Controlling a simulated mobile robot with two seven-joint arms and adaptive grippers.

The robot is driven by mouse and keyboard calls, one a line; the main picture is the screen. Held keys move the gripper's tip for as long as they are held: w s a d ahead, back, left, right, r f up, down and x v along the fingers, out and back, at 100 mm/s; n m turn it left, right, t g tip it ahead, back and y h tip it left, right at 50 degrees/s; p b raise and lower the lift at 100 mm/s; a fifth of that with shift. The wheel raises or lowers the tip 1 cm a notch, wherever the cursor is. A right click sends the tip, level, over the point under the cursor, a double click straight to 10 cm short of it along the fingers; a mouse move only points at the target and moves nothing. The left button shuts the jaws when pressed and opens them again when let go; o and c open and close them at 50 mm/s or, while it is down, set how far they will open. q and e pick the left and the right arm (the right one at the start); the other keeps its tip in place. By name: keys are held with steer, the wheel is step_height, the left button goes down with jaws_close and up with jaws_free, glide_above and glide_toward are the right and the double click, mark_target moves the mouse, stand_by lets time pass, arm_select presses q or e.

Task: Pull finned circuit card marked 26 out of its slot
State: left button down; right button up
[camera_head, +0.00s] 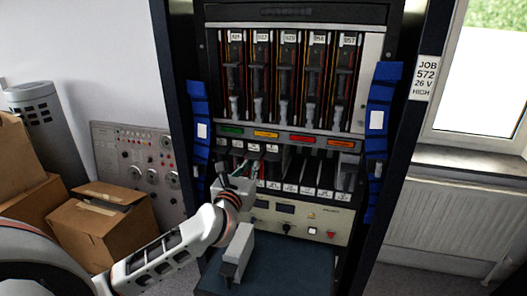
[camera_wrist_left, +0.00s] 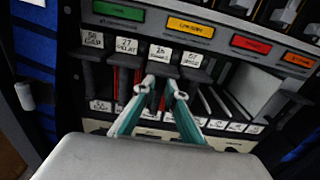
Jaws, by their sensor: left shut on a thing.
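The finned circuit card marked 26 (camera_wrist_left: 160,53) is third from the left in a row of labelled cards in the rack, seen in the left wrist view. Its white label also shows in the head view (camera_head: 254,147). My left gripper (camera_wrist_left: 163,86) has its two teal fingers closed at the front of this card, just below the label. In the head view the left gripper (camera_head: 251,167) reaches into the card bay, and the wrist hides part of it. My right gripper is in neither view.
Labelled cards 27 (camera_wrist_left: 127,46) and another (camera_wrist_left: 191,60) stand close on either side. Empty-looking slots lie to the right. Blue cable bundles (camera_head: 380,130) flank the bay. A control panel (camera_head: 312,220) sits below. Cardboard boxes (camera_head: 105,232) stand at left.

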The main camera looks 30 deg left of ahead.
arm_select(q)
steer(key=shift+s, duration=0.25)
stand_by(0.4)
steer(key=shift+v, duration=1.45)
steer(key=shift+r, duration=0.2)
